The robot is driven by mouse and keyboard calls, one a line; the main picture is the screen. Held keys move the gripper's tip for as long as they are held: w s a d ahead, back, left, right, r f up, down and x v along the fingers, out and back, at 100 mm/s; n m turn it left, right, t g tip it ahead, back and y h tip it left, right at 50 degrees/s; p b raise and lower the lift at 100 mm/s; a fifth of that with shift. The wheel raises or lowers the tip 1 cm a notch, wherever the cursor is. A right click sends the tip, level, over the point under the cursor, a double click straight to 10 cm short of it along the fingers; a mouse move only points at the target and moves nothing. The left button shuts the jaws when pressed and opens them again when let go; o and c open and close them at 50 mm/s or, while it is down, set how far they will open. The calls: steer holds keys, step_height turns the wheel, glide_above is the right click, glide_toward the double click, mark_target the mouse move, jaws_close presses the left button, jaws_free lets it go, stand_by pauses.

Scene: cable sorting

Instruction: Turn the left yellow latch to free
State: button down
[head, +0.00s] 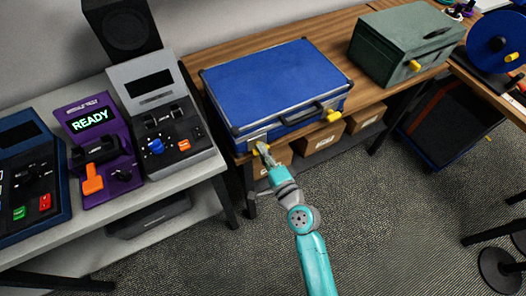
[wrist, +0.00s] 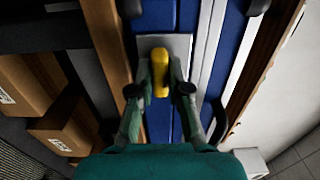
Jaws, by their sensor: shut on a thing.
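The blue case (head: 275,82) with metal edges lies shut on the wooden bench, its front facing me. The left yellow latch (head: 262,147) is on the left part of its front. The right yellow latch (head: 333,115) is on the right, past the black handle (head: 307,112). My gripper (head: 268,155) is at the left latch. In the wrist view the left latch (wrist: 160,72) stands lengthwise up the picture on its grey plate (wrist: 178,47). My gripper's fingers (wrist: 160,88) are shut on it, one on each side. The fingertips partly hide the latch's lower sides.
Cardboard boxes (head: 318,137) sit on the shelf under the bench. A green metal box (head: 405,48) with a yellow latch stands to the right. Consoles, one a purple unit (head: 97,150), stand on the grey table at left. The floor in front is clear.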

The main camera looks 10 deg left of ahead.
steer(key=shift+n, duration=9)
steer(key=shift+f, duration=0.1)
steer(key=c, duration=1.1)
jaws_free()
